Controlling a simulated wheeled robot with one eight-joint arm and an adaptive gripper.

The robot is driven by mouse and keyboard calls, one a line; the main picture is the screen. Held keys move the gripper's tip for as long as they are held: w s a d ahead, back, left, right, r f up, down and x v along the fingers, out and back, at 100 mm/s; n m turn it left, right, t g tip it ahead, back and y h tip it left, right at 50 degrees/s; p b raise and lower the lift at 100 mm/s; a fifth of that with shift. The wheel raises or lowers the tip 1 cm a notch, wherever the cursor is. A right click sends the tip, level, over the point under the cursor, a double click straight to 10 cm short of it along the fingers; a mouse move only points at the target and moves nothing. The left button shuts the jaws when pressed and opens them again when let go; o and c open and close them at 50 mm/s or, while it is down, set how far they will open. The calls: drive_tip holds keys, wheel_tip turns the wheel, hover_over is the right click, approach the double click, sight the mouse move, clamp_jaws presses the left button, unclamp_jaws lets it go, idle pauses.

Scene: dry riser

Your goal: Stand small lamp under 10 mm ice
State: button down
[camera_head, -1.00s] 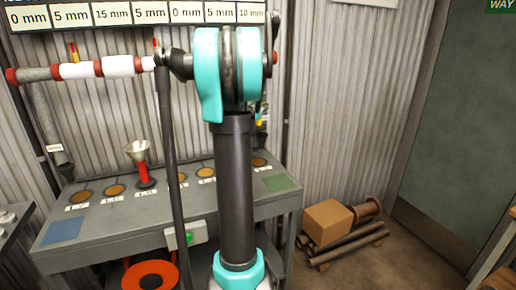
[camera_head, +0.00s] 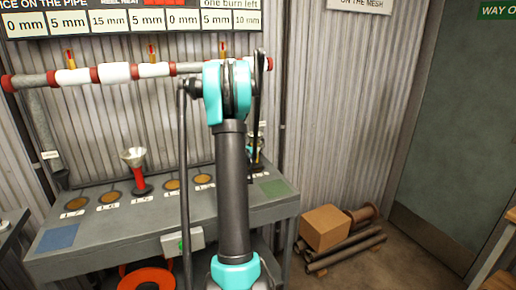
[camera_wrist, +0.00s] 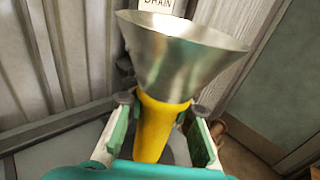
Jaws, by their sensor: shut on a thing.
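My gripper (camera_wrist: 160,125) is shut on a yellow lamp (camera_wrist: 158,125) with a wide silver funnel top (camera_wrist: 180,52), held upright. In the head view, my gripper and the held lamp (camera_head: 259,148) are over the bench's right end, mostly hidden behind my arm. Whether the lamp's base touches the bench cannot be seen. The 10 mm label (camera_head: 247,20) is the rightmost on the ice sign, above that end. A red lamp (camera_head: 139,180) with a funnel top stands on the bench further left.
The grey bench (camera_head: 110,235) carries a row of brown discs (camera_head: 109,197), a blue square (camera_head: 57,238) and a green square (camera_head: 274,187). A pipe (camera_head: 35,81) with white ice sleeves runs above. A cardboard box (camera_head: 325,227) and pipes lie on the floor at right.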

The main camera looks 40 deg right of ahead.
drive_tip(key=shift+f, duration=0.7)
drive_tip(key=c, duration=1.3)
unclamp_jaws()
drive_tip(key=v, duration=1.2)
drive_tip(key=shift+r, duration=0.1)
